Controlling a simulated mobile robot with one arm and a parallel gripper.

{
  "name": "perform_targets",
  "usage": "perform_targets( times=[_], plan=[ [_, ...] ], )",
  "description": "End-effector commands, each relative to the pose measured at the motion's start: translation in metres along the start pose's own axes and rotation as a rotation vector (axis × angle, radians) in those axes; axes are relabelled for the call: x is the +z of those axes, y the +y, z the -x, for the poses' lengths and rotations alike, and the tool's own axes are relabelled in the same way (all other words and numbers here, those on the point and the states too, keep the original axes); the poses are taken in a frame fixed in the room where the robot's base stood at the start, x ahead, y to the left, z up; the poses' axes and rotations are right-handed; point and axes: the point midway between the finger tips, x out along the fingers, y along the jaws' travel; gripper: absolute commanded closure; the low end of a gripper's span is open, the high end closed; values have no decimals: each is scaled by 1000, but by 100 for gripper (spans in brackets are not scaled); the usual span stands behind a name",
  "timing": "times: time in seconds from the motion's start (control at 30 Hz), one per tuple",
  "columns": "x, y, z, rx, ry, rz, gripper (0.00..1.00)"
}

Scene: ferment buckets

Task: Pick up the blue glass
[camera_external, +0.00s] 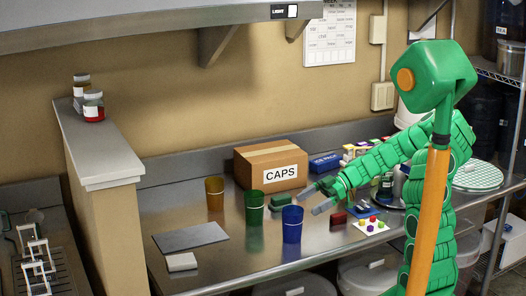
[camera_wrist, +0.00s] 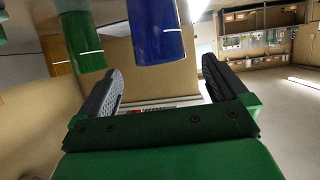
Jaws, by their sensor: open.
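The blue glass (camera_external: 292,226) stands upright near the front edge of the steel counter. In the wrist view the blue glass (camera_wrist: 155,32) hangs from the top of the picture, beyond my fingers and roughly between them. My gripper (camera_external: 312,199) is open and empty, close to the right of the glass and near its rim height. In the wrist view both fingers of my gripper (camera_wrist: 158,82) are spread apart. I see no contact with the glass.
A green glass (camera_external: 254,208) and an amber glass (camera_external: 215,193) stand left of the blue one. A CAPS box (camera_external: 270,165) stands behind. A grey sheet (camera_external: 190,238) lies left.

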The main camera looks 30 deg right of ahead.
Motion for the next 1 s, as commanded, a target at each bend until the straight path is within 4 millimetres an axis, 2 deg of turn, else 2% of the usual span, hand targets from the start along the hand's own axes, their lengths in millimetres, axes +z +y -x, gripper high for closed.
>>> perform_targets(
  times=[0.37,0.63,0.77,1.0],
  plan=[
    [0,0,-33,-3,0,-1,0],
    [1,1,-67,-2,-2,1,0],
    [1,1,-74,-1,-1,1,0],
    [1,2,-74,1,-1,1,2]
  ],
)
